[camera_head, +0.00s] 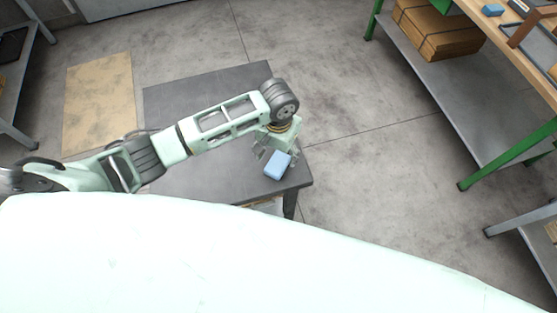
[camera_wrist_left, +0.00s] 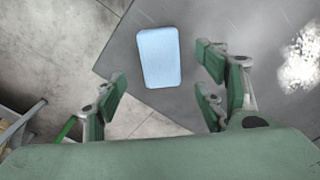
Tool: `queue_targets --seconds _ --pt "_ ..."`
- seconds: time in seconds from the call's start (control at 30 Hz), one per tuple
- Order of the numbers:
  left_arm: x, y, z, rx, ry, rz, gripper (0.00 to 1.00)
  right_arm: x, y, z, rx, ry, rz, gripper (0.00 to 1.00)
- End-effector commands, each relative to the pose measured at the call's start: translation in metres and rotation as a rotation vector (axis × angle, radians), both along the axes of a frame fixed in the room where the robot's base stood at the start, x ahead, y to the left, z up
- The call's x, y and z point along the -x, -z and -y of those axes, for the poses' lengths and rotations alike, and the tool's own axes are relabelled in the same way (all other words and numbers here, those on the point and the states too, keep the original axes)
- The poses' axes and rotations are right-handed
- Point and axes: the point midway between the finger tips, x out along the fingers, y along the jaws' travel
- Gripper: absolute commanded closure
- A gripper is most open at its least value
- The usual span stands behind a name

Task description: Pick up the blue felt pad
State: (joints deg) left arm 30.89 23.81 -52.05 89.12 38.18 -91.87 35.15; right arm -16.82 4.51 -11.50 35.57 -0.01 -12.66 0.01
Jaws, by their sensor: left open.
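The blue felt pad (camera_head: 277,165) is a light blue rounded block lying on the dark grey table (camera_head: 205,187) near its right corner. In the left wrist view the pad (camera_wrist_left: 159,57) lies beyond the fingertips, near the table's edge, with its whole top face visible. My left gripper (camera_head: 270,153) points down just above and beside the pad in the head view. Its green-padded fingers (camera_wrist_left: 165,88) are spread open with nothing between them. A gap between fingers and pad shows in the wrist view. My right gripper is in neither view.
A green-framed workbench (camera_head: 500,40) stands at the right, with a cardboard box (camera_head: 440,30) on its lower shelf. Another blue block (camera_head: 493,9) lies on its top. A tan mat (camera_head: 97,100) lies on the floor at left. Most of the dark table is clear.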

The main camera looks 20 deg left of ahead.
Motion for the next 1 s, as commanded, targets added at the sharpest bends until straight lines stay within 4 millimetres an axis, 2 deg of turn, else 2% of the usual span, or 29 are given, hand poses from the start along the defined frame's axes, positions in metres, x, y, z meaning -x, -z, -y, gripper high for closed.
queue_targets --seconds 0.1,0.23,0.4,0.53,0.67,1.0 --pt "0.002 0.012 -0.001 -0.002 -0.001 -0.003 0.35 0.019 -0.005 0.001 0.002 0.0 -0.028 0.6" --pt "0.003 0.031 -0.002 -0.001 0.0 -0.003 0.35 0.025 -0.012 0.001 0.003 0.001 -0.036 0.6" --pt "0.002 0.051 -0.002 0.0 0.0 0.001 0.35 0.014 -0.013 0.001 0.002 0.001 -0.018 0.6" --pt "0.002 0.055 -0.002 0.0 0.001 0.002 0.35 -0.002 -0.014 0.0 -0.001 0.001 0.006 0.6" --pt "0.002 0.055 -0.002 0.0 0.002 0.002 0.35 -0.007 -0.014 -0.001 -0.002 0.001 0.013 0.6" --pt "0.002 0.055 -0.002 0.001 0.002 0.002 0.63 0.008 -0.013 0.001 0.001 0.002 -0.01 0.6"
